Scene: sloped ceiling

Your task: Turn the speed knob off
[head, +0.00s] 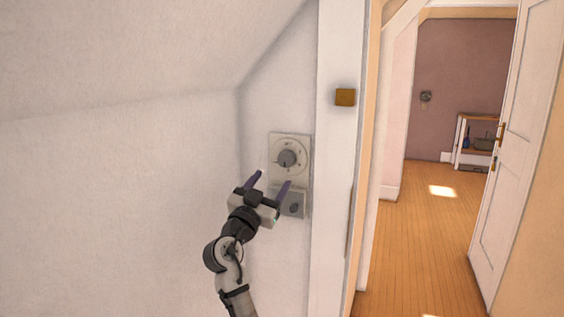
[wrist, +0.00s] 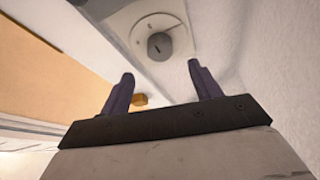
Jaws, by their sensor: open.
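The speed knob (head: 287,158) is a round dark grey knob on a light dial plate (head: 290,141), fixed to the white wall left of the door frame. In the wrist view the knob (wrist: 160,45) shows at the top, beyond my fingertips. My gripper (head: 271,180) is open and empty, its two dark purple fingers pointing up toward the dial from below. In the wrist view my gripper (wrist: 164,84) has a wide gap between its fingers, and the knob is apart from them.
A second grey plate (head: 292,203) with a small dark knob or socket sits just below the dial, partly behind my gripper. A brown block (head: 345,97) is on the white door frame. The sloped ceiling is at upper left. An open white door (head: 510,140) stands right.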

